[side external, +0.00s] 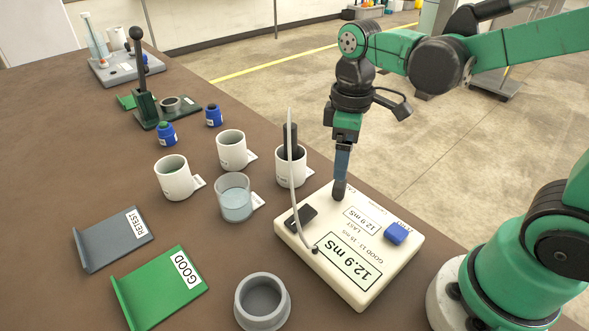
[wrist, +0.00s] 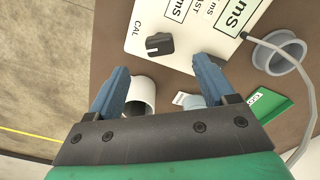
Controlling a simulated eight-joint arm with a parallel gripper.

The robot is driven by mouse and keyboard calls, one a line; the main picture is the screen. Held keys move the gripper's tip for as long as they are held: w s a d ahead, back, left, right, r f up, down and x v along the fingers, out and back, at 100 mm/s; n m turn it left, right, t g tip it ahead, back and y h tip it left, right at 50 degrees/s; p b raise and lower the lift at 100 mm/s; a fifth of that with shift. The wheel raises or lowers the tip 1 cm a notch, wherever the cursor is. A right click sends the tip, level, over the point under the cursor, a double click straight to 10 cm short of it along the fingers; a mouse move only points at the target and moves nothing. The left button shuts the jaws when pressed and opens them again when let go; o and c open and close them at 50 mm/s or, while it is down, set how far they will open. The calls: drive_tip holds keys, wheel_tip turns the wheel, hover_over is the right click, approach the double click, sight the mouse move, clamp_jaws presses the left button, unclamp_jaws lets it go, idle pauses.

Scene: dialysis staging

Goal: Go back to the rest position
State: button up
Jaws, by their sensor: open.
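My gripper (side external: 339,192) points down over the far edge of the white meter box (side external: 375,275) in the side external view. In the wrist view its two blue fingers (wrist: 160,82) are spread apart with nothing held between them. The meter reads 12.9 mS and carries a blue button (side external: 396,233) and a black knob (side external: 301,217). The knob (wrist: 159,44) also shows just beyond the fingers in the wrist view. I cannot tell whether a fingertip touches the box.
A dark probe (side external: 291,142) stands in a white cup (side external: 290,172), with a pale cable arching to the meter. Two more white cups (side external: 174,178) (side external: 232,150), a clear beaker (side external: 235,200), a grey bowl (side external: 262,306), and RETEST (side external: 105,243) and GOOD (side external: 160,295) trays stand left.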

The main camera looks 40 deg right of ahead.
drive_tip(key=m+t, duration=0.1)
drive_tip(key=r+m+t, duration=0.1)
drive_tip(key=shift+s+d+r+t, duration=0.1)
drive_tip(key=shift+s+r+t, duration=0.05)
drive_tip(key=shift+s+t, duration=0.2)
drive_tip(key=m+t, duration=0.2)
drive_tip(key=shift+d+r+m+t, duration=0.1)
drive_tip(key=shift+r+m+t, duration=0.2)
drive_tip(key=shift+r, duration=0.1)
drive_tip(key=shift+r+m+t, duration=0.3)
drive_tip(key=shift+m+t, duration=0.6)
drive_tip(key=shift+t, duration=0.05)
